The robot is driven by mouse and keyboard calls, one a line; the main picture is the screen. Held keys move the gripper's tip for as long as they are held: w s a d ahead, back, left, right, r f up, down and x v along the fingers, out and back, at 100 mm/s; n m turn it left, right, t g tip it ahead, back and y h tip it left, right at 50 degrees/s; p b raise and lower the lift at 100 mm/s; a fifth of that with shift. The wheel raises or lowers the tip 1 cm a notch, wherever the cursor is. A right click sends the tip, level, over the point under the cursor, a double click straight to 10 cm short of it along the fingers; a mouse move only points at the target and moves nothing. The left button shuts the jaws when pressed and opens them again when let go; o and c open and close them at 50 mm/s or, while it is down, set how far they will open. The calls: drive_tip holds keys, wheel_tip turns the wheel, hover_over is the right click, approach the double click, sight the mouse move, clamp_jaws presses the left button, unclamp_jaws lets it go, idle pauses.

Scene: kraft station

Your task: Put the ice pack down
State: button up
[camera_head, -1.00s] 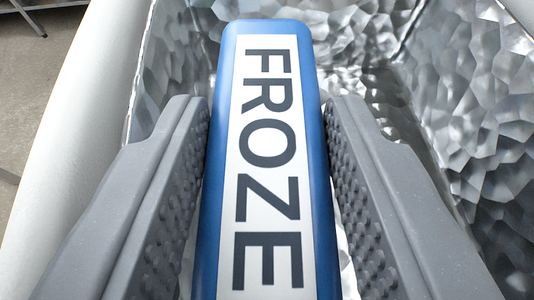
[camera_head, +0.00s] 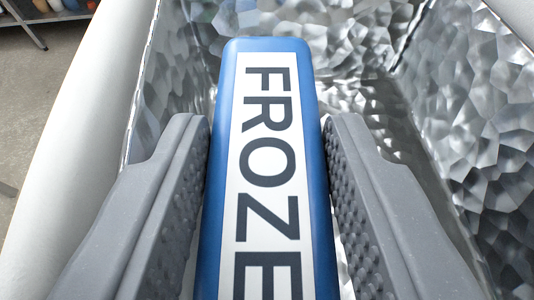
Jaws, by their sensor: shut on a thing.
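A blue ice pack (camera_head: 266,160) with a white label reading "FROZE" stands in the middle of the view, its lower end cut off by the frame. My gripper (camera_head: 268,135) is shut on the ice pack, with one grey ridged finger against each side. The ice pack is inside or over the mouth of a container lined with crinkled silver foil (camera_head: 470,130). Whether its underside touches the container floor is hidden.
The container's thick white rim (camera_head: 75,140) runs along the left. Foil walls stand close on the left and right. Grey floor (camera_head: 40,90) and a shelf with several items (camera_head: 50,12) show at upper left.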

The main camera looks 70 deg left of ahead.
drive_tip(key=o, duration=1)
drive_tip(key=shift+s+f, duration=0.15)
drive_tip(key=shift+f, duration=0.7)
drive_tip(key=shift+o, duration=1)
drive_tip(key=shift+f, duration=0.1)
drive_tip(key=shift+s, duration=0.1)
drive_tip(key=r+p, duration=0.1)
drive_tip(key=p, duration=0.1)
drive_tip(key=shift+a+r+p, duration=0.1)
drive_tip(key=shift+r+p, duration=0.05)
drive_tip(key=shift+p, duration=0.25)
drive_tip(key=v, duration=1.2)
drive_tip(key=shift+w+r+b, duration=0.3)
drive_tip(key=shift+w+r, duration=0.05)
drive_tip(key=shift+r, duration=0.05)
